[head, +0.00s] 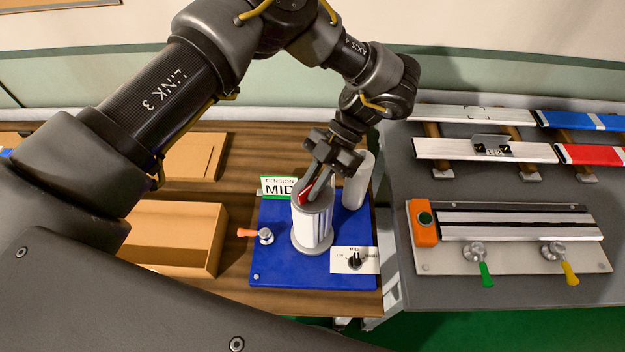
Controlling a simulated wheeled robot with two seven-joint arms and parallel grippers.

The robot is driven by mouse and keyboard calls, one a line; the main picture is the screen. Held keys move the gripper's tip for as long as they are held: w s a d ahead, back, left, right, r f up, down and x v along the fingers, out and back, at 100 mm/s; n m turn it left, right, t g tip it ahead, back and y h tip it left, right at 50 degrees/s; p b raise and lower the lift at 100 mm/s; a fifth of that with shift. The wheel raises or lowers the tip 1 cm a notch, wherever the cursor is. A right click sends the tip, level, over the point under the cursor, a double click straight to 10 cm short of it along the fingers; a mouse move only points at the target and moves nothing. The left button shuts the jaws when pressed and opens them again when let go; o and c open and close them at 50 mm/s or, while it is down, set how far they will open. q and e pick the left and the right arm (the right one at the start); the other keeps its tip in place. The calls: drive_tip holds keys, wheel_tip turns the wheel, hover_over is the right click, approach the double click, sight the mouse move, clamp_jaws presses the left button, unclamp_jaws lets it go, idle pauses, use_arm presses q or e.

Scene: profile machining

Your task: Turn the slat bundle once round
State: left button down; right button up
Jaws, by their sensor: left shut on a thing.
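The slat bundle (312,226) stands upright as a white, ribbed cylinder on a round grey turntable on the blue base plate (270,278). My left gripper (314,190) reaches down from above and is shut at the top of the bundle, where a small red piece shows between or beside the fingers. The fingertips are partly hidden, so exactly what they grip is hard to see. A white roll (358,180) stands behind and right of the bundle. A sign (281,188) reads "TENSION MID". A dial panel (354,260) and an orange-handled lever (264,236) sit on the plate. My right gripper is not in view.
An open cardboard box (178,238) stands left of the blue plate on the wooden table. On the grey bench at right are a clamp fixture (510,262) with green and yellow levers, and a rack carrying long profiles (470,149) with blue and red wrapped ends.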

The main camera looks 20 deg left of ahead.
use_arm(q)
drive_tip(key=m+t+y, duration=0.1)
drive_tip(key=m, duration=0.1)
drive_tip(key=m+t+y, duration=0.1)
drive_tip(key=m, duration=0.2)
drive_tip(key=shift+t+y, duration=0.3)
drive_tip(key=shift+y, duration=0.1)
drive_tip(key=shift+f, duration=0.1)
drive_tip(key=c, duration=1.4)
unclamp_jaws()
drive_tip(key=shift+c, duration=0.2)
